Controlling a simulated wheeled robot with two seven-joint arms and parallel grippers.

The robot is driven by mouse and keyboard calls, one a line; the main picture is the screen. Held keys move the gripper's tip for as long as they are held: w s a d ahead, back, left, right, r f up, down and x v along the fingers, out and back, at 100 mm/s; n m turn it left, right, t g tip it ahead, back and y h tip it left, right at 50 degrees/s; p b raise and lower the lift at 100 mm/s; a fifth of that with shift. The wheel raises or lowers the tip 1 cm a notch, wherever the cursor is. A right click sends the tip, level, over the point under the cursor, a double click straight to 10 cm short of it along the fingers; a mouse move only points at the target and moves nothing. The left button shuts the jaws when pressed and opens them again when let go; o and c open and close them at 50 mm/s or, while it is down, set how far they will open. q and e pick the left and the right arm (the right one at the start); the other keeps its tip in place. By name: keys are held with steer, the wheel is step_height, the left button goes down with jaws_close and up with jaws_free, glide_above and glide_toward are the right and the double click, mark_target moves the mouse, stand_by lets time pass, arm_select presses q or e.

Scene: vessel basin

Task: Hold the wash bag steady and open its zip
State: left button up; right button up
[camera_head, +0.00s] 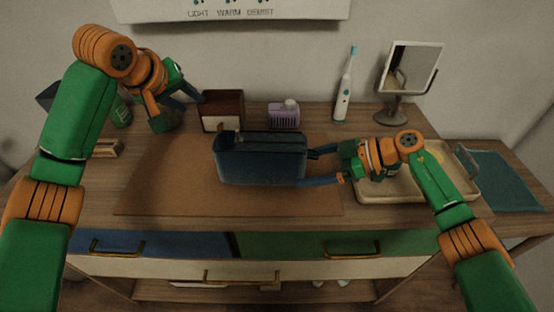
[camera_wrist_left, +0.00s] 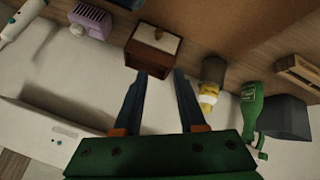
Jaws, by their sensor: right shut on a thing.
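The dark blue wash bag (camera_head: 262,160) stands upright on the brown mat (camera_head: 165,180) in the head view. A zip line runs along its top, with a small light bit near its left end; whether the zip is open is unclear. My right gripper (camera_head: 307,168) is shut on the bag's right end, one finger on the far side and one on the near side. My left gripper (camera_head: 191,91) is raised behind and left of the bag, away from it. In the left wrist view its two fingers (camera_wrist_left: 160,88) are apart with nothing between them.
A small wooden box (camera_head: 222,111), a purple container (camera_head: 284,115), a toothbrush (camera_head: 344,88) and a mirror (camera_head: 411,68) stand along the back. A tray (camera_head: 385,216) lies at the right. A green bottle (camera_wrist_left: 251,110) shows in the left wrist view. The mat's left front is clear.

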mark_target(237, 131)
arm_select(q)
steer(key=s+d+r+m+g+y, duration=0.1)
steer(key=s+d+r+m+g, duration=0.1)
steer(key=s+d+m, duration=0.55)
steer(key=w+d+f, duration=0.1)
steer(key=f, duration=0.1)
steer(key=w+d+f+n, duration=0.1)
steer(key=f, duration=0.1)
steer(key=w+d+f+n, duration=0.1)
steer(key=f, duration=0.2)
jaws_close()
